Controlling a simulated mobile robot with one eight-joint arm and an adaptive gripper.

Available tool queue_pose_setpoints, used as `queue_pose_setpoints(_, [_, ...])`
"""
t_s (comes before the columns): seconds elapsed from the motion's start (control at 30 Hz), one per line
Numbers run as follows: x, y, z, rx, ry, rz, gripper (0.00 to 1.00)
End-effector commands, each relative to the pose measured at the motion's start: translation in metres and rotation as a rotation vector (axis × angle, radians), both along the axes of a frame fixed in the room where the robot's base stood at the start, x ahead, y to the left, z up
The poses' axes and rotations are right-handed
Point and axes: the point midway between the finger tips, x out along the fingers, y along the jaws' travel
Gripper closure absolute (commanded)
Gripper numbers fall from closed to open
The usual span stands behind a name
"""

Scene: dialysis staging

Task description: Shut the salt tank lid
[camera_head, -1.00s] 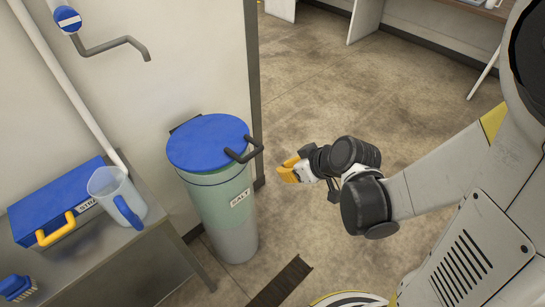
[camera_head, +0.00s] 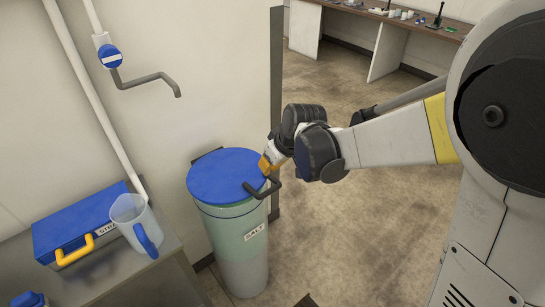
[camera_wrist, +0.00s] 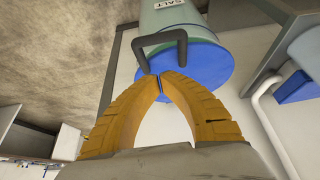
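The salt tank (camera_head: 238,250) is a pale green and grey cylinder with a SALT label, standing against the wall. Its round blue lid (camera_head: 227,177) lies across the top, looking nearly flat; I cannot tell whether a small gap is left under it. A dark bar handle (camera_head: 264,187) sticks out at the lid's right front. My gripper (camera_head: 266,164), with yellow fingers, is at the lid's right edge, just behind the handle. In the wrist view my gripper (camera_wrist: 161,76) has its fingertips together with nothing between them, near the handle (camera_wrist: 160,42) and lid (camera_wrist: 200,65). Contact is unclear.
A bench at left holds a blue case (camera_head: 80,225) with a yellow handle and a clear jug (camera_head: 135,222). A wall pipe with a blue-capped tap (camera_head: 110,58) is above. A wall edge (camera_head: 276,90) stands close behind my gripper. Floor to the right is open.

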Motion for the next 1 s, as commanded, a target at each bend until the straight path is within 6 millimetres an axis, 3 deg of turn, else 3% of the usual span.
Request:
queue_pose_setpoints(0.1, [0.009,0.006,-0.025,0.000,0.000,0.001,1.00])
queue_pose_setpoints(0.3, [0.000,0.000,-0.050,0.000,0.000,0.000,1.00])
queue_pose_setpoints(0.83, [-0.003,-0.002,-0.058,0.000,0.000,0.000,1.00])
queue_pose_setpoints(1.0, [-0.006,-0.004,-0.080,0.000,0.000,0.000,1.00])
